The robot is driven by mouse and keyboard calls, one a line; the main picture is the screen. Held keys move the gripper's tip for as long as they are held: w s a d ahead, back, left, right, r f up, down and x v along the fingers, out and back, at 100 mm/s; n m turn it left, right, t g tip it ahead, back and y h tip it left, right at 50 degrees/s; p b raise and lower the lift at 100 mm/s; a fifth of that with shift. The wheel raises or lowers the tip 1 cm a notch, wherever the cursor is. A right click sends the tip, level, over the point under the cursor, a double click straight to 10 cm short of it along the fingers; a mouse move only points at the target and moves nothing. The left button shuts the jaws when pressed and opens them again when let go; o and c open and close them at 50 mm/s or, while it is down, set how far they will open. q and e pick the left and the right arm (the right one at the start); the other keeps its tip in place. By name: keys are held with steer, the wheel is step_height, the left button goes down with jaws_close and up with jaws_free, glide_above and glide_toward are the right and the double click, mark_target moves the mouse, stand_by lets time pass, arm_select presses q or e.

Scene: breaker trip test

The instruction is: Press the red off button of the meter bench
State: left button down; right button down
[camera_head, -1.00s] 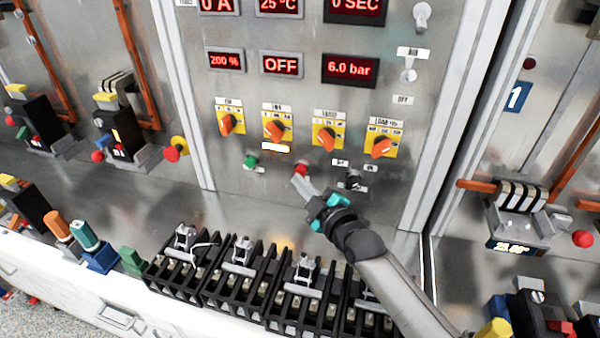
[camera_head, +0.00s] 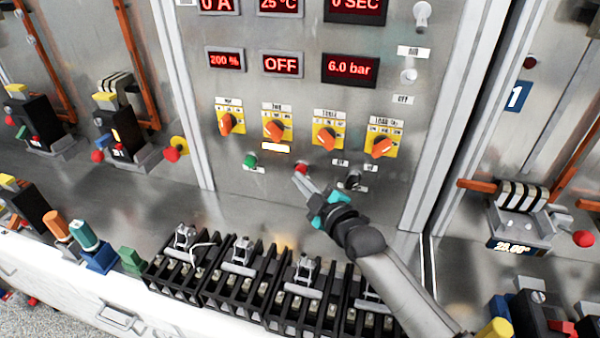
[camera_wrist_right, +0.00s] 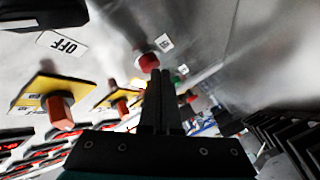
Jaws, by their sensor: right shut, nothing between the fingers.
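The red off button (camera_head: 302,168) sits low on the grey metal panel of the meter bench (camera_head: 285,190), right of a green button (camera_head: 250,161). My right gripper (camera_head: 298,177) is shut and empty, with its fingertips just below and in front of the red button. In the right wrist view the red button (camera_wrist_right: 149,61) shows just past the tips of the closed fingers (camera_wrist_right: 161,74). Whether the tips touch it I cannot tell. My left gripper is not in view.
Orange selector knobs on yellow plates (camera_head: 326,136) line the panel above the buttons. A black switch (camera_head: 353,179) is right of the fingers. Black terminal blocks (camera_head: 235,272) stand on the bench below. The display (camera_head: 281,64) reads OFF.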

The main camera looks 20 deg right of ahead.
steer(key=shift+w+d, duration=0.1)
steer(key=shift+w, duration=0.05)
stand_by(0.4)
steer(key=shift+s+a+p, duration=0.5)
steer(key=shift+s+p, duration=0.2)
steer(key=shift+s, duration=0.1)
steer(key=s+a+p, duration=0.1)
steer(key=s, duration=0.1)
steer(key=s+a+p, duration=0.2)
